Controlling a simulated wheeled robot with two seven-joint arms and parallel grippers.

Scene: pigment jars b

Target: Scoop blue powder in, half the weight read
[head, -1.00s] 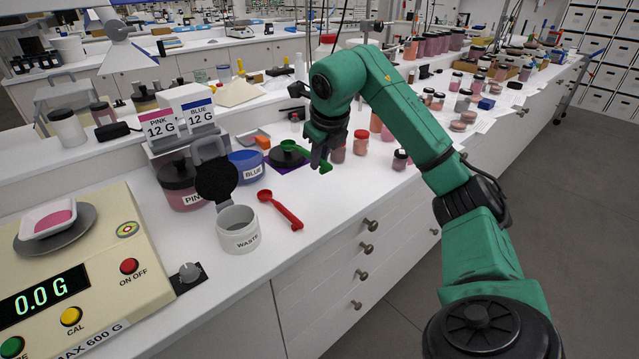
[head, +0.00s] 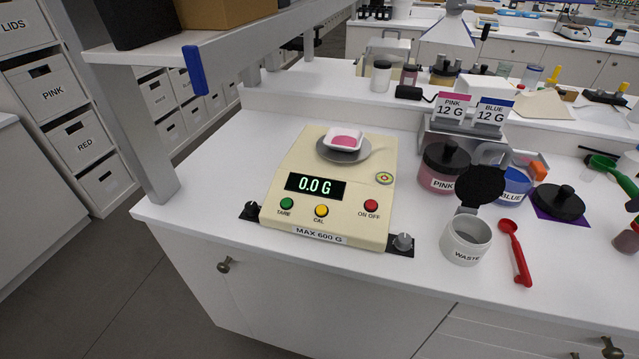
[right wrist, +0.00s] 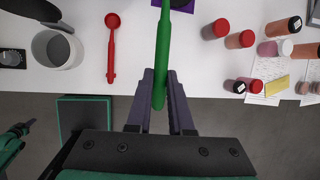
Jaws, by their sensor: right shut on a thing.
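The scale (head: 275,212) reads 0.0 G. A white tray (head: 331,139) with pink powder sits on its pan. The blue jar (head: 514,196) stands open. Its black lid (head: 556,203) seems to be the one on the purple mat (head: 577,228). A green scoop (head: 603,161) is at the right edge of the head view. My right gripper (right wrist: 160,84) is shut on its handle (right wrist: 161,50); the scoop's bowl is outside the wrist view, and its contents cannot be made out. Signs (head: 492,112) read PINK 12 G and BLUE 12 G.
The pink jar (head: 440,182) has its black lid on. The waste jar (head: 464,250), lid flipped up, and a red scoop (head: 515,255) stand between the scale and the purple mat. Red-capped jars (right wrist: 240,39) are right of the green scoop. The counter left of the scale is clear.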

